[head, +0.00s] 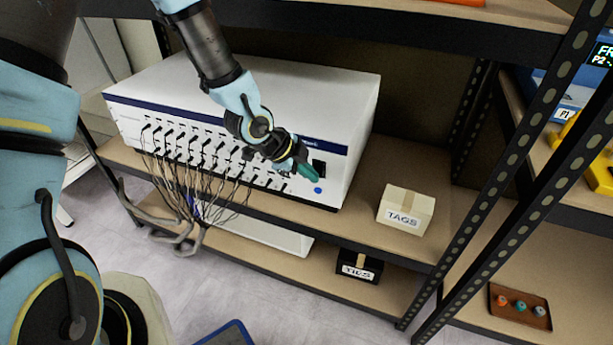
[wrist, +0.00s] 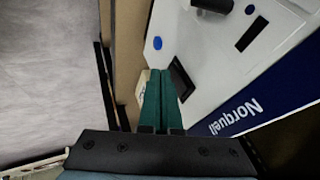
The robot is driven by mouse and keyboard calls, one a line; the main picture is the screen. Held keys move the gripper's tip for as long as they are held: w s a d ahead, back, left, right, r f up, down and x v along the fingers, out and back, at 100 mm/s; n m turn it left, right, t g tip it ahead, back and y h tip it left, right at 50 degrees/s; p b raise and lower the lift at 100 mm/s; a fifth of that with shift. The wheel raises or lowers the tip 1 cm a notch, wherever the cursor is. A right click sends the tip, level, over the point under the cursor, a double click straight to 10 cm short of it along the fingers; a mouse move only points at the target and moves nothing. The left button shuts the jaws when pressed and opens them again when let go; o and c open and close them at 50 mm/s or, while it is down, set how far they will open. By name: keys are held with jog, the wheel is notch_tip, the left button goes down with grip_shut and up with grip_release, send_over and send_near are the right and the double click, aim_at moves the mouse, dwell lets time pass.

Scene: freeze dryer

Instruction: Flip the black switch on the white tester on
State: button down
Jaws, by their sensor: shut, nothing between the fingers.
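The white tester (head: 250,100) is a wide box with a dark blue stripe, standing on the middle shelf. Its black switch (head: 319,169) is at the right end of the front panel, above a round blue button (head: 318,190). In the wrist view the switch (wrist: 182,80) is a dark rectangle just right of the fingertips, partly hidden by them. My gripper (head: 312,180) has green fingers, pressed together and empty, in front of the panel beside the switch. The closed fingertips also show in the wrist view (wrist: 161,72). I cannot tell whether they touch the switch, nor its position.
Many black plugs and cables (head: 190,180) hang from the tester's front, left of my gripper. A TAGS box (head: 405,207) stands right of the tester on the shelf. A dark box (head: 358,268) sits on the lower shelf. A perforated rack post (head: 500,170) rises at the right.

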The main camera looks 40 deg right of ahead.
jog(key=shift+w+d+f, duration=0.1)
jog(key=shift+w+d, duration=0.05)
jog(key=shift+d, duration=0.1)
dwell(0.3)
jog(key=shift+r+p, duration=0.6)
jog(key=shift+r, duration=0.25)
